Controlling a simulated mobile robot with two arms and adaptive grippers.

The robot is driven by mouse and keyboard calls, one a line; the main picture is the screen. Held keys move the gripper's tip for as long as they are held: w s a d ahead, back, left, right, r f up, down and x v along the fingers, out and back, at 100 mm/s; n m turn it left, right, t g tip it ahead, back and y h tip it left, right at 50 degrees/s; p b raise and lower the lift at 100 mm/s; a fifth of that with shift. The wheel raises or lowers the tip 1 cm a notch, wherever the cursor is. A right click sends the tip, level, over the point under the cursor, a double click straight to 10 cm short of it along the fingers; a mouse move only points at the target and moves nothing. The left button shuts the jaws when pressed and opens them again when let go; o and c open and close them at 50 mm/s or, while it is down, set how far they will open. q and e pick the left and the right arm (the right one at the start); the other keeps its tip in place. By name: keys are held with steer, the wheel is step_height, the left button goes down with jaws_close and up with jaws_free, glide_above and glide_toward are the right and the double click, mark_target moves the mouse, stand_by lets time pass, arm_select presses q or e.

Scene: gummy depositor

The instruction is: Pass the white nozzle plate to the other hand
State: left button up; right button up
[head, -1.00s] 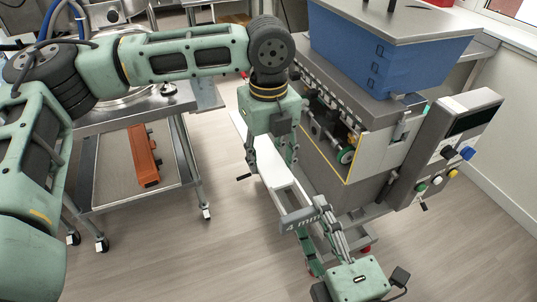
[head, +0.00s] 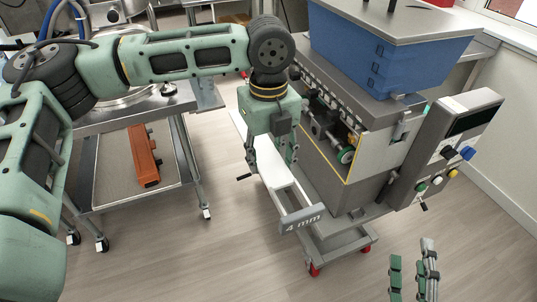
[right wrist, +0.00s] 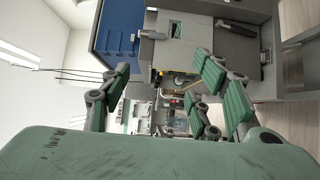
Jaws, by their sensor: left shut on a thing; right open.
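The white nozzle plate (head: 278,176) is long and narrow, with a grey end piece marked "4 mm" at its near end. My left gripper (head: 270,156) points down and is shut on the plate towards its far end, holding it above the floor beside the machine. The fingers hide part of the plate. My right gripper (head: 414,278) is open and empty at the lower right, apart from the plate. In the right wrist view its spread fingers (right wrist: 165,98) hold nothing; I cannot make out the plate there.
The gummy depositor (head: 385,150) with its blue hopper (head: 400,55) stands just right of the plate. Its control panel (head: 455,150) juts out above my right gripper. A steel cart (head: 125,185) with an orange object (head: 143,157) is at left. The near floor is clear.

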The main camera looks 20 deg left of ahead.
steer(key=shift+w+a+f, duration=0.25)
steer(key=shift+a+f, duration=0.05)
steer(key=shift+a, duration=0.25)
steer(key=shift+r, duration=0.15)
stand_by(0.4)
